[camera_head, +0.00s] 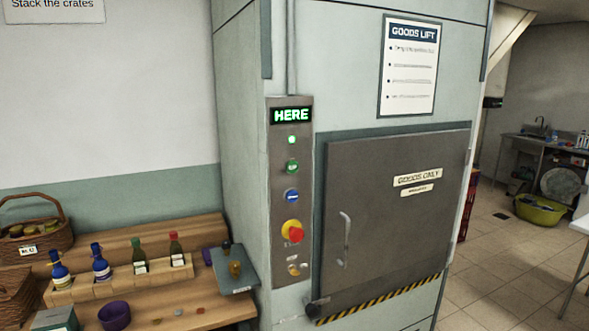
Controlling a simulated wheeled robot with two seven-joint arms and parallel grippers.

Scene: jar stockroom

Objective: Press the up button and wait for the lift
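The goods lift (357,69) stands in the middle with its grey door (385,235) shut. Its steel control panel (278,215) is left of the door. The display (291,115) at the top reads HERE in lit green. Below it are a small lit green lamp (292,140), a green button (292,166) and a blue button (292,196) with a pale mark. The mark on the green button is too small to read. A red knob on yellow (293,232) and a small switch (297,268) sit lower. Neither of my grippers is in view.
Left of the lift, a wooden stepped bench (185,318) holds bottles in a wooden rack (120,281), a purple bowl (114,316), a grey tray (232,267) and a basket (38,238). Tiled floor (500,262) is open at right, with a yellow-green tub (539,213) farther back.

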